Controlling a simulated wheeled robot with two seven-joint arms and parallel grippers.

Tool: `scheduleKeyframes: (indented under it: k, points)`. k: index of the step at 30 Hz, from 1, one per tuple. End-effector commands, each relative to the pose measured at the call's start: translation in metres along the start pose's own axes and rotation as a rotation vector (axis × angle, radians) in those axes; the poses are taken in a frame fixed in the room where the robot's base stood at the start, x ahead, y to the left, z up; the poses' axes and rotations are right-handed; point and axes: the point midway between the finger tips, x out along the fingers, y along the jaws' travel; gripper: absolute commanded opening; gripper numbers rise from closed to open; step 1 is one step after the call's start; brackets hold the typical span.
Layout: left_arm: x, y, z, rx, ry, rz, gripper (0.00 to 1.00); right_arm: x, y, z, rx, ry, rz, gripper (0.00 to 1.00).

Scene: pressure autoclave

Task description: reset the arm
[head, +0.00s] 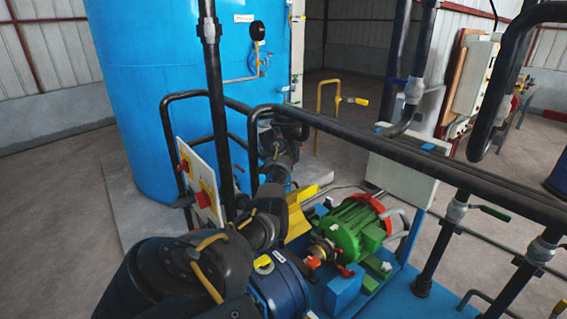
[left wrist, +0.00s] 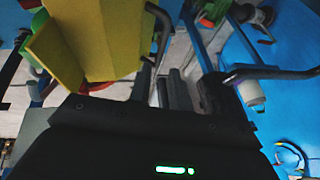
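My left arm (head: 180,275) comes in from the lower left of the head view, a dark arm with a yellow cable on it. It reaches up beside the black pipe frame, towards the blue tank (head: 190,80). Its far end is dark and cluttered among the pipes, so the gripper's outline is hard to pick out there. In the left wrist view, my left gripper (left wrist: 165,88) shows as a black body with a green light and dark narrow fingers. Nothing is clearly held between them, and their spacing is unclear. My right gripper is in neither view.
A black pipe rail (head: 390,152) crosses close to my arm. A green and red motor (head: 352,228) sits on a blue base to the right. A yellow plate (left wrist: 82,45) is near the gripper in the left wrist view. Open concrete floor (head: 50,200) lies at the left.

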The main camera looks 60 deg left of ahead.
Motion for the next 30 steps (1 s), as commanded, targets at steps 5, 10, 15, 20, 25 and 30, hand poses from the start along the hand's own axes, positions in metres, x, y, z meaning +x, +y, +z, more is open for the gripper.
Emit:
scheduleKeyframes:
  k: [5, 10, 15, 20, 25, 30]
  points:
    - [0.0, 0.0, 0.0, 0.0, 0.0, 0.0, 0.2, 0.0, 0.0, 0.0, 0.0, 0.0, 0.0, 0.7]
    - [0.0, 0.0, 0.0, 0.0, 0.0, 0.0, 0.2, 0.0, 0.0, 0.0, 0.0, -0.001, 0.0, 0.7]
    - [0.005, 0.0, 0.0, -0.001, -0.001, 0.002, 0.2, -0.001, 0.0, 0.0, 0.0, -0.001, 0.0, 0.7]
    - [0.022, 0.0, 0.0, 0.0, -0.002, 0.004, 0.2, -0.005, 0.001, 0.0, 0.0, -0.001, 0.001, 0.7]
    - [0.048, 0.0, 0.001, -0.001, -0.004, 0.005, 0.2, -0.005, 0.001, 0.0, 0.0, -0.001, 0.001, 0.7]
    - [0.071, 0.0, 0.002, -0.001, -0.005, 0.004, 0.2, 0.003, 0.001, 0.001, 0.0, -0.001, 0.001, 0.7]
